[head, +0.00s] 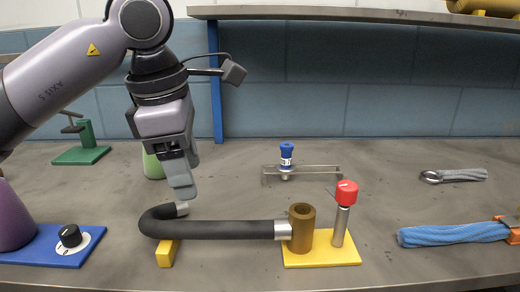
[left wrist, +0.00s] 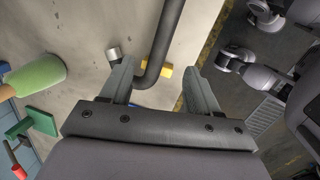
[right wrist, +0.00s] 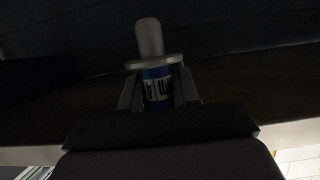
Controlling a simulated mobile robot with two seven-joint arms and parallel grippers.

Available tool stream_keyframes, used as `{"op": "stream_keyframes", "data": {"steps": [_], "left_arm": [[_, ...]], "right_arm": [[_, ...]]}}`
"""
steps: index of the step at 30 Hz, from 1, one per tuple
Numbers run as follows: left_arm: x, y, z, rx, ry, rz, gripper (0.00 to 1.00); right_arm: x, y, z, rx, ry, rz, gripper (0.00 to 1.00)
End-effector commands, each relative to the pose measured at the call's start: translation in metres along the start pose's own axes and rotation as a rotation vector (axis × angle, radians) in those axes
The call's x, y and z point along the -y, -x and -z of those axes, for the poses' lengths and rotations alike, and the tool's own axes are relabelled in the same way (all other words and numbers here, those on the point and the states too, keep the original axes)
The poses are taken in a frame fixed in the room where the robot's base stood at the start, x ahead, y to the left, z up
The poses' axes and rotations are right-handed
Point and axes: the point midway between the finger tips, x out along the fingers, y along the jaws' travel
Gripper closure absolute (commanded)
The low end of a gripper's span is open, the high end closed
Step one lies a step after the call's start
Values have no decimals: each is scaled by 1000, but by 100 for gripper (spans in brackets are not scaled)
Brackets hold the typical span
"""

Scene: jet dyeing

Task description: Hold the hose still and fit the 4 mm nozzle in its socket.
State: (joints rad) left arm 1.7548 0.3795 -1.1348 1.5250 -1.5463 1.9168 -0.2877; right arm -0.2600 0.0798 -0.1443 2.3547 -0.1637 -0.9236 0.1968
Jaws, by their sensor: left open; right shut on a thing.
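The black hose (head: 220,230) lies along the bench, its left end bent back to a metal tip (head: 182,208). Its right end joins a brown cylindrical socket (head: 302,240) with an open top on a yellow base (head: 325,257). My left gripper (head: 183,183) is open above the bent part; in the left wrist view the hose (left wrist: 163,40) passes between its fingers (left wrist: 158,80), seemingly untouched. My right gripper (right wrist: 158,88) is shut on a blue nozzle (right wrist: 157,88) with white marks, too dark to read, and a pale rounded end. The right arm is outside the head view.
A red-topped metal post (head: 346,195) stands beside the socket. A yellow block (head: 166,254) sits under the hose. A blue cloth (head: 450,235) lies right; a dial panel (head: 45,245) is left.

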Motion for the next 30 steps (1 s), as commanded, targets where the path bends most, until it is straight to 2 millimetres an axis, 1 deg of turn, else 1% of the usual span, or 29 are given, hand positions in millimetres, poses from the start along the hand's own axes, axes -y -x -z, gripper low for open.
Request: {"op": "stream_keyframes", "data": {"steps": [1,6,10,13,17,30], "left_arm": [[3,-5,1,-31,-40,-8,39],[8,-12,4,-90,-114,-21,39],[8,-16,5,-102,-130,-22,39],[9,-22,5,-101,-129,-21,39],[9,-36,6,-99,-128,-20,39],[8,-101,13,-98,-127,-19,39]], "right_arm": [[5,1,2,-3,-4,2,100],[11,3,7,-4,-1,-1,100],[12,3,7,-6,-1,-1,100],[13,1,2,-8,-1,0,100],[12,-3,-8,-6,-1,0,100],[12,-23,-56,-1,-1,-2,100]]}}
